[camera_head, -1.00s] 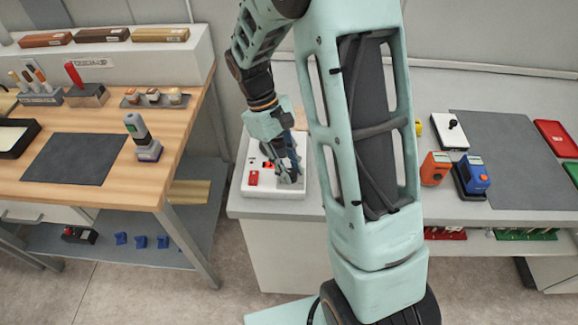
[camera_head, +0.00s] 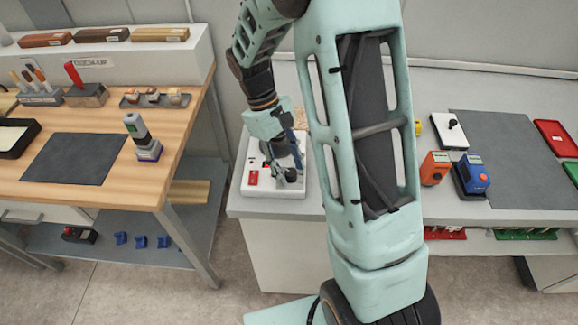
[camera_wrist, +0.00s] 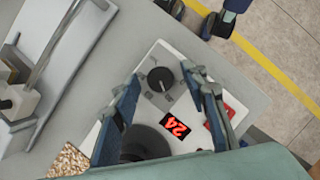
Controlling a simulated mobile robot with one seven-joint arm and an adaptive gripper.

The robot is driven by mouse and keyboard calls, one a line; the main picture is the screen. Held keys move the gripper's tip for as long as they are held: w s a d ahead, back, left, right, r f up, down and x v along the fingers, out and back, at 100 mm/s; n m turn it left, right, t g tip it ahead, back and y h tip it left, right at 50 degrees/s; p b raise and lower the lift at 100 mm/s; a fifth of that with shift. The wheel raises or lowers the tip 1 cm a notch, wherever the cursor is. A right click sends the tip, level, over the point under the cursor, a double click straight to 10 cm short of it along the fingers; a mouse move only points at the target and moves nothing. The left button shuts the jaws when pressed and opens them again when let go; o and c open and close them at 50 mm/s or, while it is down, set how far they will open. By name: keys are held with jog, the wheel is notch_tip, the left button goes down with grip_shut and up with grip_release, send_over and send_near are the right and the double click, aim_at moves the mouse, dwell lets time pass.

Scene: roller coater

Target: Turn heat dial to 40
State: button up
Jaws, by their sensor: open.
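A white heater unit (camera_head: 262,189) stands near the left end of the grey bench. In the wrist view its black heat dial (camera_wrist: 160,80) has a light pointer mark, and its display (camera_wrist: 173,127) reads 24 in red digits. My gripper (camera_wrist: 161,76) is open over the unit, with a blue-grey finger on each side of the dial in the picture. I cannot tell whether the fingers touch it. In the head view my gripper (camera_head: 285,178) hides much of the unit's top, including the dial.
A red switch (camera_wrist: 229,112) sits beside the display, partly behind a finger. A dark round part (camera_wrist: 145,143) is on the unit nearer the wrist. A wooden bench (camera_head: 120,190) stands to the left across a gap. Orange and blue devices (camera_head: 473,176) are farther right.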

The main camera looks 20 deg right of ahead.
jog(key=v, duration=1.2)
